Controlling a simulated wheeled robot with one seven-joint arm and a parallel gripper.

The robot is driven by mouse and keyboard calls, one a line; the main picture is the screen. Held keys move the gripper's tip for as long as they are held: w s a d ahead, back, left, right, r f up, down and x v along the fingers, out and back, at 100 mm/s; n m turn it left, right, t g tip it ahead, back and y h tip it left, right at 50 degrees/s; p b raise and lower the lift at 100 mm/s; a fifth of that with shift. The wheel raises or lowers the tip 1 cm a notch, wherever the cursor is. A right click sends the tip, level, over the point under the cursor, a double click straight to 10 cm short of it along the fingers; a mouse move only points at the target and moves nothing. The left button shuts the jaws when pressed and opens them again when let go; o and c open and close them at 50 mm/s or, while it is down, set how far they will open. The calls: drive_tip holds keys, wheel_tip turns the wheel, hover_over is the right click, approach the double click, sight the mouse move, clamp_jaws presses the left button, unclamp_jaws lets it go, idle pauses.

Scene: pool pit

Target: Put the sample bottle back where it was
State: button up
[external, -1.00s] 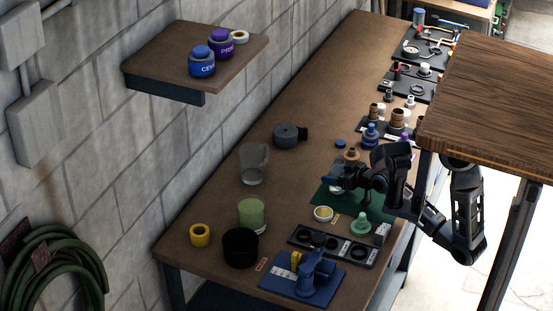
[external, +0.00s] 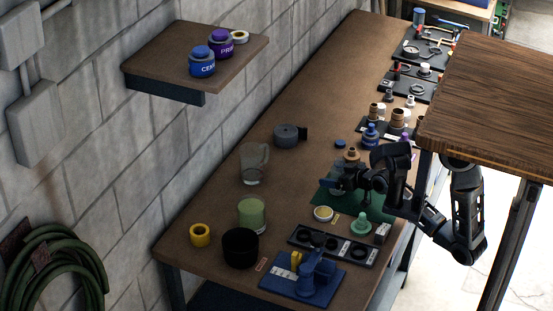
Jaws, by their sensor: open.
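My gripper (external: 335,184) is open over the left edge of a dark green mat (external: 376,207) on the workbench. Its jaws are small and dark, and I see nothing held between them. I cannot tell for certain which thing is the sample bottle. A small brown-topped item (external: 352,154) stands just behind the gripper, partly hidden by it. A blue bottle (external: 370,136) stands farther back. A pale green stepped piece (external: 361,224) stands at the mat's front edge. My wrist and forearm cover the middle and right of the mat.
A round dish (external: 323,214), a black rack with round holes (external: 333,246) and a blue fixture (external: 311,273) lie in front. A glass jug (external: 253,165), green jar (external: 251,215) and black cup (external: 240,249) stand left. A wooden top (external: 490,105) overhangs the right.

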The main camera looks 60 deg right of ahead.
drive_tip(key=shift+s+r, duration=0.1)
drive_tip(key=shift+s, duration=0.3)
drive_tip(key=b+v, duration=0.1)
drive_tip(key=v, duration=1)
drive_tip(key=shift+r, duration=0.2)
